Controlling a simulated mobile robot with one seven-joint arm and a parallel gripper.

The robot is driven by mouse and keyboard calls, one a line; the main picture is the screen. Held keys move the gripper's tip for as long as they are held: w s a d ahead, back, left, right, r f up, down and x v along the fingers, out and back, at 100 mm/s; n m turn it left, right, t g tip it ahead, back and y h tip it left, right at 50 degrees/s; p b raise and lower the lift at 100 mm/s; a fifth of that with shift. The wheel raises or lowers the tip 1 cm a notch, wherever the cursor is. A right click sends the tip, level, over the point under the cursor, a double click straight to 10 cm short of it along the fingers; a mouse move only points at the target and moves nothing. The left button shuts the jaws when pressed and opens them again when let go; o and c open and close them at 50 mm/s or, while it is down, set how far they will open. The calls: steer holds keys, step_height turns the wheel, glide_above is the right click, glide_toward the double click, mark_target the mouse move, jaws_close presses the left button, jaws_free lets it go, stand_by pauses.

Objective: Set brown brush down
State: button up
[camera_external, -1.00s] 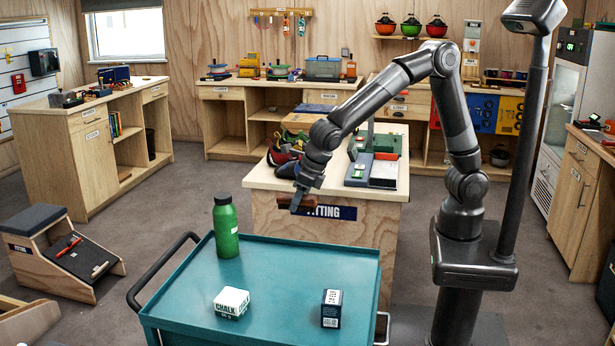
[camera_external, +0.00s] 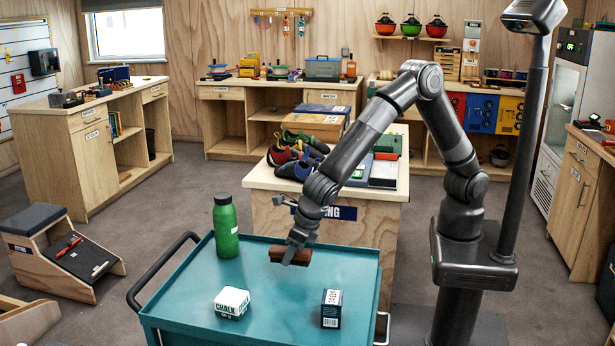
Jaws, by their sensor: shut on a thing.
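The brown brush (camera_external: 277,254) is a small dark brown block shape. My gripper (camera_external: 291,256) is shut on it, over the back part of the teal cart top (camera_external: 270,285). The brush lies roughly level, and its ends stick out past the fingers. I cannot tell whether its underside touches the cart or is a little above it.
On the cart, a green bottle (camera_external: 226,227) stands at the back left, a white chalk block (camera_external: 232,302) at the front left and a dark blue box (camera_external: 331,308) at the front right. The cart middle is clear. Climbing shoes (camera_external: 290,160) lie on the fitting counter behind.

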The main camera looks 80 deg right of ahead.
mark_target(291, 264)
steer(key=shift+f, duration=2.05)
steer(key=o, duration=1)
steer(key=shift+f, duration=0.15)
steer(key=v, duration=1.2)
steer(key=shift+r, duration=0.25)
